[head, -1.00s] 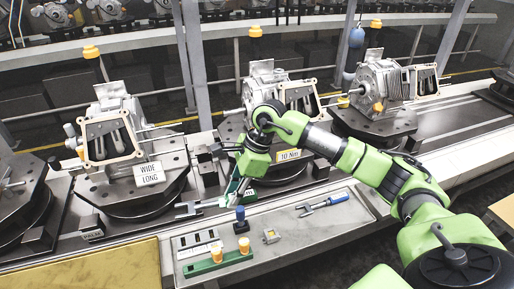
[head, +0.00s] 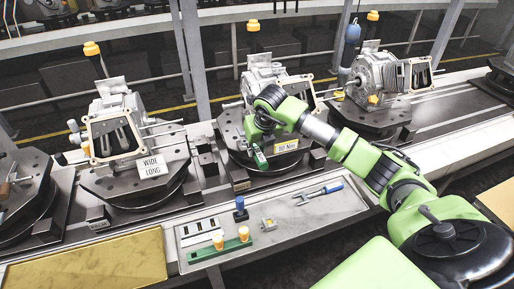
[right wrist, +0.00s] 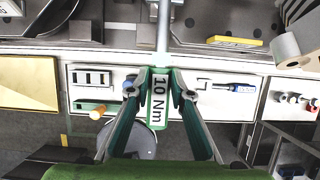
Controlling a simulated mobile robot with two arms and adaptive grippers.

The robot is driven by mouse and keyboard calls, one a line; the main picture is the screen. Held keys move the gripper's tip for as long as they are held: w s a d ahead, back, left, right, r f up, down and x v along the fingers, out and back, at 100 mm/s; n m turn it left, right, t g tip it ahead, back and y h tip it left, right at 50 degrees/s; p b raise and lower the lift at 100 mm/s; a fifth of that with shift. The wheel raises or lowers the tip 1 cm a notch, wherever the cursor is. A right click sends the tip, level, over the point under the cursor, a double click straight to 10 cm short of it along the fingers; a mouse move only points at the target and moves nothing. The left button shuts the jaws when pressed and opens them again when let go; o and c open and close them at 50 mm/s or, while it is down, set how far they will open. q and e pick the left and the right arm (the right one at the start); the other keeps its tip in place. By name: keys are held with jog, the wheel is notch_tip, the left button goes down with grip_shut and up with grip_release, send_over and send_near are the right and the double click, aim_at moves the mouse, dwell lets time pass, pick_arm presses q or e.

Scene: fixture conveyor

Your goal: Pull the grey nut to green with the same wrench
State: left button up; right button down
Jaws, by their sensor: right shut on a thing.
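My right gripper (head: 257,150) is at the front of the middle fixture, left of its yellow "10 Nm" sign (head: 287,147). It is shut on a green-handled wrench (head: 260,160). In the right wrist view the wrench handle (right wrist: 158,108), labelled "10 Nm", lies between the fingertips, and its metal shaft runs off the top edge. The wrench's working end is out of that view and cannot be made out in the head view. I cannot pick out the grey nut or any green mark on it. My left gripper is not in view.
A fixture signed "WIDE LONG" (head: 152,166) stands left. A gold mat (head: 90,265) lies front left.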

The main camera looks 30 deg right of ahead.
jog(key=shift+b, duration=0.4)
notch_tip(320, 180, down, 5)
jog(key=b, duration=0.4)
dwell(0.5)
jog(key=shift+f+b, duration=0.95)
jog(key=shift+b, duration=0.2)
dwell(0.4)
dwell(0.3)
jog(key=shift+w+a+m+h, duration=0.2)
jog(key=shift+a+m, duration=0.3)
jog(key=shift+a, duration=0.1)
jog(key=shift+w+a+m+h, duration=0.15)
jog(key=shift+a+m+h, duration=0.05)
jog(key=shift+a+m, duration=0.35)
